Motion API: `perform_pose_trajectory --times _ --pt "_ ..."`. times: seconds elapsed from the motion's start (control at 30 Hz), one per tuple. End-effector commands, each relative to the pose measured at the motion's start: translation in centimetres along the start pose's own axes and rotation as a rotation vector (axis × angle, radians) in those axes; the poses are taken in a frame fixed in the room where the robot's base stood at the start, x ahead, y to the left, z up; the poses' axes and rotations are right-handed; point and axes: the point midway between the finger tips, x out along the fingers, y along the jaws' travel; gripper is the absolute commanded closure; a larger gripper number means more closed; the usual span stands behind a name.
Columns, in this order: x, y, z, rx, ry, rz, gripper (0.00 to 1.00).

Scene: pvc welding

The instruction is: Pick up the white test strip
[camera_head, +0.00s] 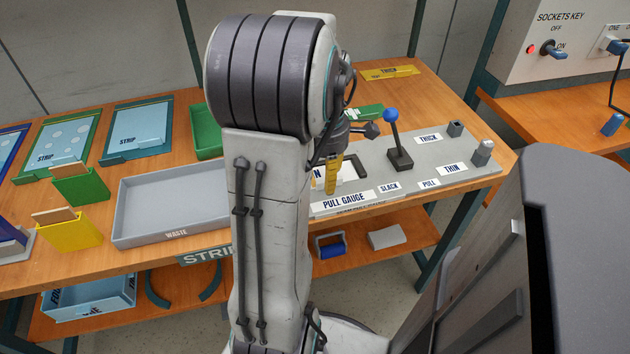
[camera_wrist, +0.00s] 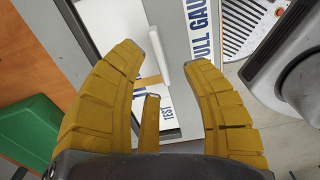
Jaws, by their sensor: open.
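The white test strip (camera_wrist: 167,62) shows in the wrist view as a narrow pale bar between my fingertips, over a bordered white opening. My gripper (camera_wrist: 165,54) has yellow fingers spread apart, with a gap on each side of the strip, so it is open and empty. In the head view my gripper (camera_head: 331,174) is over the grey pull gauge (camera_head: 455,185), mostly hidden behind my arm. A "TEST" label (camera_wrist: 170,113) lies below the strip in the wrist view. I cannot tell the height of the fingertips above the strip.
A blue-knobbed lever (camera_head: 394,135) stands on the gauge to the right of my gripper. The grey waste tray (camera_head: 172,233) is on the left of the wooden bench. Green (camera_head: 80,186) and yellow (camera_head: 68,231) holders stand farther left. A socket box (camera_head: 545,45) is at the right.

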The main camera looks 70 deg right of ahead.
Motion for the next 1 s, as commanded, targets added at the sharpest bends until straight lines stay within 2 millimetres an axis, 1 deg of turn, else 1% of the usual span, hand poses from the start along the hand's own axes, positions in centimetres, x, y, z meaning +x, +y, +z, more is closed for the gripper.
perform_pose_trajectory --times 0.03,0.17,0.47,0.5,1.0 --pt "0.73 -0.06 -0.04 0.0 0.002 -0.003 0.56" --pt "1.49 -0.02 -0.03 0.0 0.0 -0.001 0.56" --pt "1.67 -0.01 -0.02 0.0 0.0 0.0 0.56" --pt "1.67 -0.01 -0.02 0.0 0.0 0.0 0.55" --pt "1.65 -0.01 -0.02 0.0 0.0 0.0 1.0"
